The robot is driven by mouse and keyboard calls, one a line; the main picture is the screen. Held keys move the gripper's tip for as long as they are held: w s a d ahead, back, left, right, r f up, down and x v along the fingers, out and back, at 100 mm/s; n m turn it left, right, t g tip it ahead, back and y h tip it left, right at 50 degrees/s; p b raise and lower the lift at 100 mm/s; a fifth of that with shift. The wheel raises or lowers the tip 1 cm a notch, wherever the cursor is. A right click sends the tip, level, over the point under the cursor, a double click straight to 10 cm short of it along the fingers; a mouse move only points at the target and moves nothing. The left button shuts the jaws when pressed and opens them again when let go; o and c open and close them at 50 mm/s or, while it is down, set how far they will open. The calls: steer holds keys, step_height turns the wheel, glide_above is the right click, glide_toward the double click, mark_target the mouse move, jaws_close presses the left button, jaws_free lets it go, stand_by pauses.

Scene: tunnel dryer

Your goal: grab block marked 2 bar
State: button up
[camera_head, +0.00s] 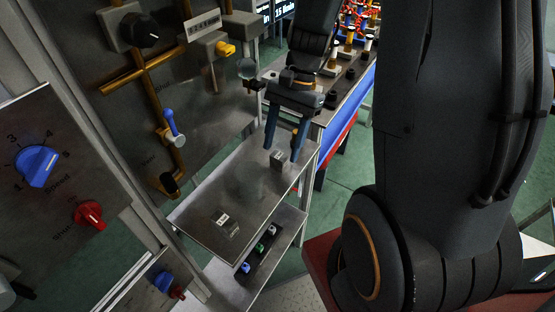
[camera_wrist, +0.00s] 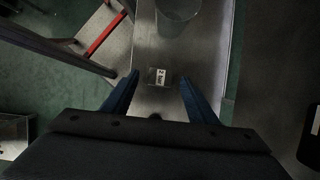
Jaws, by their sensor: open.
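A small grey metal block (camera_wrist: 158,77) with a white label reading "2 bar" lies on a metal shelf (camera_wrist: 148,104). In the head view the same block (camera_head: 277,158) sits near the right edge of the shelf (camera_head: 240,172). My gripper (camera_head: 284,156) is open above it, with blue fingers pointing down. In the wrist view the block lies between and beyond the open fingertips (camera_wrist: 157,74), apart from both. A second small labelled block (camera_head: 224,222) lies at the near end of the shelf; its label is too small to read.
A clear round vessel (camera_wrist: 180,12) stands on the shelf beyond the block. A panel with a blue-handled valve (camera_head: 171,122) and a yellow knob (camera_head: 225,49) rises on the left. A lower shelf holds several small coloured items (camera_head: 259,247).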

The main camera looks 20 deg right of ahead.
mark_target(279, 155)
steer(key=shift+p+x, duration=0.5)
steer(key=shift+x, duration=1.55)
jaws_close()
steer(key=shift+r, duration=0.15)
